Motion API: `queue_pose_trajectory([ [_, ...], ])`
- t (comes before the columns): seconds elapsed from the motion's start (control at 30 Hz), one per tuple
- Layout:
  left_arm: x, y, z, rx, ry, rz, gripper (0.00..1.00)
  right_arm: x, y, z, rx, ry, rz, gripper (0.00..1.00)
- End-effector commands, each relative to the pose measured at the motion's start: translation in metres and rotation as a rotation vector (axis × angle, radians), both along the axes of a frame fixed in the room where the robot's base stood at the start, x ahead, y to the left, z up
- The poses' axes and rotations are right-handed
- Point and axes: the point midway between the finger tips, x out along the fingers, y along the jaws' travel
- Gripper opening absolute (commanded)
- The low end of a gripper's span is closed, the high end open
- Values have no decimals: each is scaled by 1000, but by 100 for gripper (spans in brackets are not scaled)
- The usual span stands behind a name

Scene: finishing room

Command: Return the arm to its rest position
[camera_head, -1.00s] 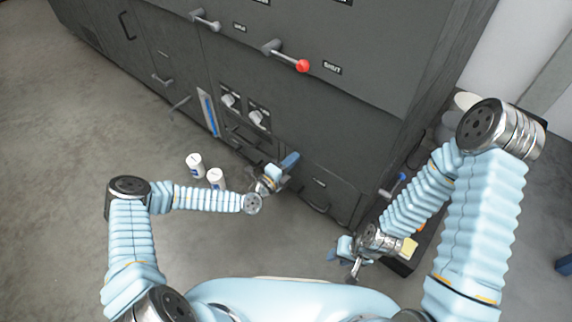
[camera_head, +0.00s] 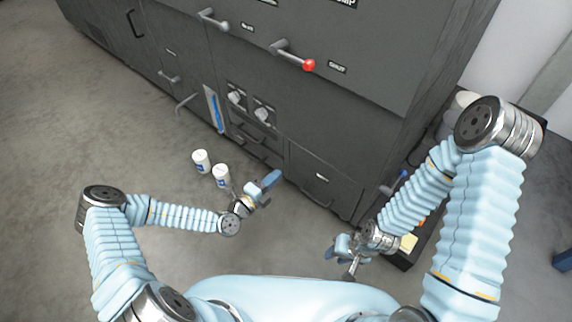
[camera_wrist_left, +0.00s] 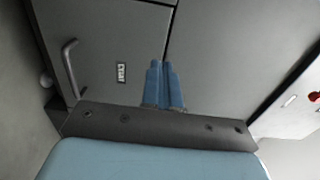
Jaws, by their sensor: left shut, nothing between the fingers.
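My left gripper (camera_head: 269,181) is in front of the dark grey cabinet, apart from it, above the floor. Its blue fingers are closed together with nothing between them, as the left wrist view (camera_wrist_left: 164,80) also shows. My left arm is bent, with its elbow at the left of the head view. My right gripper (camera_head: 342,262) hangs low at the right, near my body, pointing downward. Its fingers are small and partly hidden, so I cannot tell whether they are apart.
The cabinet (camera_head: 345,95) has several handles, a red-knobbed lever (camera_head: 308,65) and two knobs. Two white containers (camera_head: 201,161) (camera_head: 221,175) stand beside my left forearm. A dark tray (camera_head: 405,262) lies by my right gripper. Floor at left is clear.

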Motion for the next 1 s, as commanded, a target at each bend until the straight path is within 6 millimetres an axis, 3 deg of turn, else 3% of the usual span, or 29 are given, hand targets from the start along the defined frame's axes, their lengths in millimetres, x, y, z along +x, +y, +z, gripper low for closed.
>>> queue_pose_trajectory([
  [0.2, -19, 14, 0, -1, 1, 0, 0, 0, 0, 1, 1, 0, 1, 34],
  [0.37, -24, 11, 1, 13, -10, -22, 0, 0, 1, 1, 1, 0, 1, 34],
  [0.47, -43, -12, 6, 90, -67, -149, 0, 0, 1, 2, 1, 0, 1, 34],
  [0.57, -91, -51, 9, 263, -211, -420, 0, 0, 1, 4, 2, 1, 3, 34],
  [0.67, -169, -79, -1, 532, -470, -821, 0, -1, 2, 7, 3, 1, 4, 34],
  [0.7, -203, -78, -10, 657, -615, -1001, 0, -1, 2, 8, 3, 2, 4, 34],
  [0.8, -261, -48, -37, 954, -1025, -1406, 0, -1, 3, 10, 4, 3, 6, 34],
  [0.9, -274, -4, -54, 1203, -1483, -1712, 0, -2, 4, 12, 5, 3, 7, 34],
  [1.0, -259, 26, -55, 1385, -1921, -1884, 0, -2, 5, 14, 7, 3, 8, 34],
])
